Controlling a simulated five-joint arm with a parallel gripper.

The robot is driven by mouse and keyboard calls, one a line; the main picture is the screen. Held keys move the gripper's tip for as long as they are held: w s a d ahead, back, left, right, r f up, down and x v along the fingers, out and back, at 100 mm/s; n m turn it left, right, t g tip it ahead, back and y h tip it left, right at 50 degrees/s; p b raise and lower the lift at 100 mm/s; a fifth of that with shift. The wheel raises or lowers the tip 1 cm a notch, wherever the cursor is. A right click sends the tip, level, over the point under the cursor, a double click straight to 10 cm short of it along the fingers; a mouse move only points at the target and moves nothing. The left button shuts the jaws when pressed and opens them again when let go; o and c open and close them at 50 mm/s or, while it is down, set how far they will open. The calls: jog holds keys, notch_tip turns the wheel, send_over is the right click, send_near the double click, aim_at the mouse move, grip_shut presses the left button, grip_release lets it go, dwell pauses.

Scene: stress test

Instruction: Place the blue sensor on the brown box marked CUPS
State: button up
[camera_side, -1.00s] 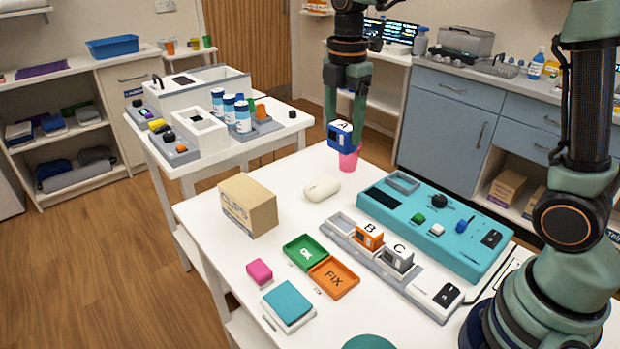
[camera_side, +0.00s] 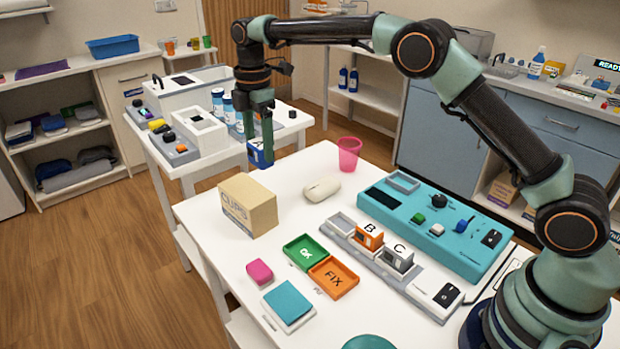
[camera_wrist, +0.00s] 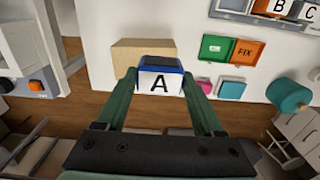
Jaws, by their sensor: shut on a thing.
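My gripper (camera_side: 260,148) is shut on the blue sensor (camera_side: 256,158), a blue block with a white face marked A. The wrist view shows the sensor (camera_wrist: 160,80) between my two green fingers (camera_wrist: 160,88), its letter facing the camera. In the side view my fingers hide part of it. The brown box marked CUPS (camera_side: 249,208) stands on the near left part of the white table. In the side view the sensor appears above and slightly behind the box, apart from it. In the wrist view the box (camera_wrist: 142,50) shows just beyond the sensor, partly hidden by it.
A white rounded object (camera_side: 321,189) and a pink cup (camera_side: 349,154) stand right of the box. Sensors B (camera_side: 369,236) and C (camera_side: 397,258) sit in a grey rack. Green OK (camera_side: 304,250) and orange FIX (camera_side: 333,277) trays lie in front. A second white table stands behind.

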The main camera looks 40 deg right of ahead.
jog(key=shift+f, duration=3.35)
jog(key=shift+f, duration=0.1)
jog(key=o, duration=1.4)
jog(key=shift+o, duration=0.2)
